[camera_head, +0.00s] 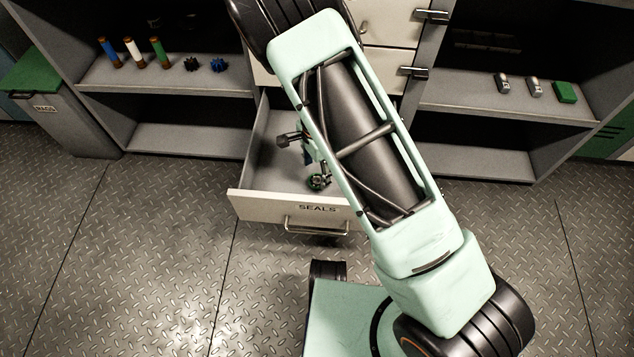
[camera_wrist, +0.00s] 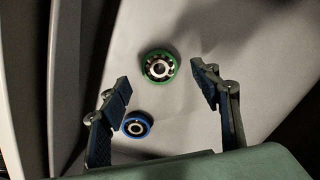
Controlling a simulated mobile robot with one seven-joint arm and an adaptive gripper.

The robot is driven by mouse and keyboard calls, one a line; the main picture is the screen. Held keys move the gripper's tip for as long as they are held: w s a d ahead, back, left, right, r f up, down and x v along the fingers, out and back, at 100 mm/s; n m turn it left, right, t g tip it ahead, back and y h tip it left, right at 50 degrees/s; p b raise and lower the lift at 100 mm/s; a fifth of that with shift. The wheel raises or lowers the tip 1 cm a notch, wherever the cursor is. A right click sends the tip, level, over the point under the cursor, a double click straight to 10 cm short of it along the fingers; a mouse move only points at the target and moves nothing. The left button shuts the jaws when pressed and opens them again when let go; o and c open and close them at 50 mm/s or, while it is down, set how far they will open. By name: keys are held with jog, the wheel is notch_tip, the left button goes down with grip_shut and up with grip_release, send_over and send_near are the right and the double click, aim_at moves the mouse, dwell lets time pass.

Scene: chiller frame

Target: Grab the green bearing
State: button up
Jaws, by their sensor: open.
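The green bearing (camera_wrist: 158,66) lies flat on the drawer floor, a green ring with a metal inner race. It shows in the wrist view near the upper middle, and in the head view inside the open drawer (camera_head: 317,183), partly covered by a gripper finger. My gripper (camera_wrist: 160,76) is open, with the green bearing appearing between its spread fingertips, and it is empty. I cannot tell the height of the fingertips above the bearing. A blue bearing (camera_wrist: 137,124) lies just below the green one, beside the left finger.
The drawer front, marked SEALS (camera_head: 290,209), and its side walls surround the bearings. Open shelves on the left hold several coloured cylinders (camera_head: 133,51) and small gears (camera_head: 217,66). The right shelf holds metal parts (camera_head: 534,87) and a green block (camera_head: 565,92). Floor before the drawer's left is clear.

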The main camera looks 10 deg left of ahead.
aim_at(317, 180)
notch_tip(317, 180, down, 4)
jog(key=shift+d+f+b, duration=0.1)
jog(key=shift+b, duration=0.7)
jog(key=shift+c, duration=0.2)
jog(key=c, duration=1.3)
jog(key=shift+r, duration=0.2)
